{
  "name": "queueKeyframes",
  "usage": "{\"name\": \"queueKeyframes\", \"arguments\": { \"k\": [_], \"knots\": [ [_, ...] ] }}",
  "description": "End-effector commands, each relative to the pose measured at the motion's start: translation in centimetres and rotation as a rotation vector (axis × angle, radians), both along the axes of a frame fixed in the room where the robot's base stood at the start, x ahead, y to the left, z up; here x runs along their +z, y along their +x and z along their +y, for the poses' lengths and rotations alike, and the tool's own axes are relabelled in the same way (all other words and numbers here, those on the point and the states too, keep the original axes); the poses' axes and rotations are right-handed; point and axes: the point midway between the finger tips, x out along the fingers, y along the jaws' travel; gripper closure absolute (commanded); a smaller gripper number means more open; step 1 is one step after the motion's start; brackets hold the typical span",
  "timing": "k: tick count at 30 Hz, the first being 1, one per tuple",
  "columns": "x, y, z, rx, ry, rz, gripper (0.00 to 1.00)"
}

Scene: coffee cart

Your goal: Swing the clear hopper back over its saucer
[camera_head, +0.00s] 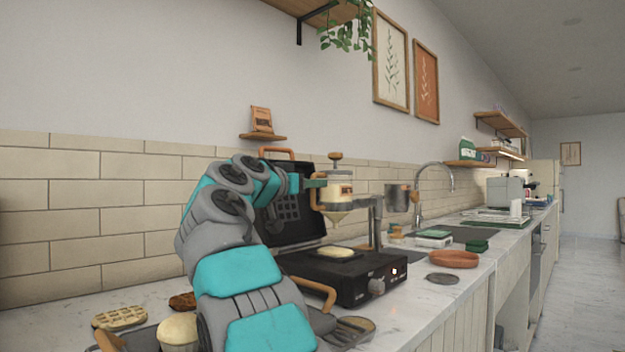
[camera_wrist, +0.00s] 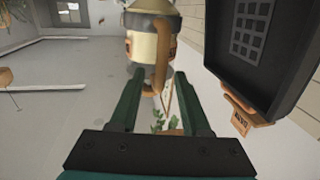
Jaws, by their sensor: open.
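The clear hopper (camera_head: 338,212), with pale batter in it, hangs from a swing arm above the waffle iron (camera_head: 342,275). A round of pale batter (camera_head: 340,253) lies on the iron's plate below its spout. My gripper (camera_head: 313,184) is at the hopper's left side. In the wrist view the open fingers (camera_wrist: 158,76) stand on either side of the hopper's tan handle (camera_wrist: 160,72); I cannot tell whether they touch it. The hopper (camera_wrist: 148,45) is upside down there. A terracotta saucer (camera_head: 453,259) sits on the counter to the right, with nothing above it.
The iron's dark lid (camera_head: 285,215) stands open behind my gripper. A grey metal hopper (camera_head: 397,198) is on the post's right side. A flat grey disc (camera_head: 442,279) lies near the counter's front edge. Waffles (camera_head: 120,318) are at the left. A sink tap (camera_head: 435,185) stands behind.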

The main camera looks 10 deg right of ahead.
Motion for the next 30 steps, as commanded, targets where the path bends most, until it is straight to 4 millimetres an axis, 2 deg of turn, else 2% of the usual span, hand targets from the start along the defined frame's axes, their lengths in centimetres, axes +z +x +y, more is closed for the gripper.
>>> {"name": "queueKeyframes", "arguments": {
  "k": [3,11,24,30],
  "knots": [
    [0.03,0.93,-0.72,0.0,0.0,0.003,0.53],
    [-0.04,1.11,-1.0,0.0,0.0,0.001,0.53],
    [0.0,1.09,-0.99,0.0,-0.001,0.001,1.0],
    [0.0,1.09,-0.98,0.001,-0.001,0.001,1.0]
  ]
}}
